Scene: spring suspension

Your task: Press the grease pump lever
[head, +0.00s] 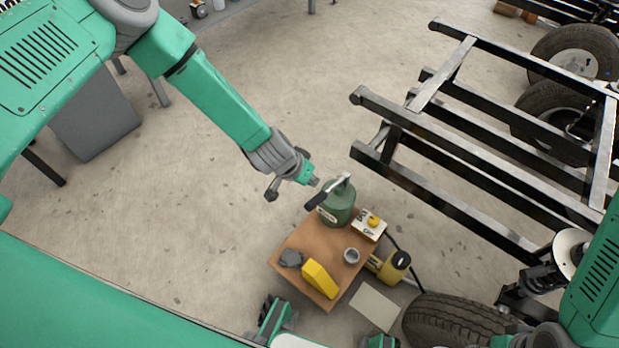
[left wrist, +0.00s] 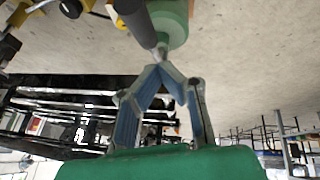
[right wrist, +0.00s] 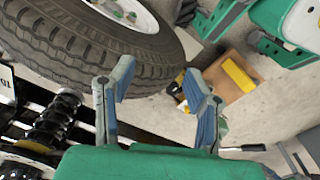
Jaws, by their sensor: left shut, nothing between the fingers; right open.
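The grease pump (head: 338,207) is a dark green canister on a small brown table. Its lever has a black grip (head: 317,195) that points to the lower left. My left gripper (head: 314,181) is shut and empty just above and beside the lever. In the left wrist view, the shut fingertips (left wrist: 160,70) are close to the lever (left wrist: 135,20), with the green pump body (left wrist: 172,22) behind. I cannot tell whether they touch it. My right gripper (right wrist: 160,82) is open and empty near a large tyre.
The table (head: 295,243) also holds a yellow block (head: 319,279), a grey cup (head: 351,256), a dark grey lump (head: 291,258) and a box with a yellow button (head: 368,225). A yellow jack (head: 394,267), a tyre (head: 455,322) and a black frame (head: 480,150) stand right.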

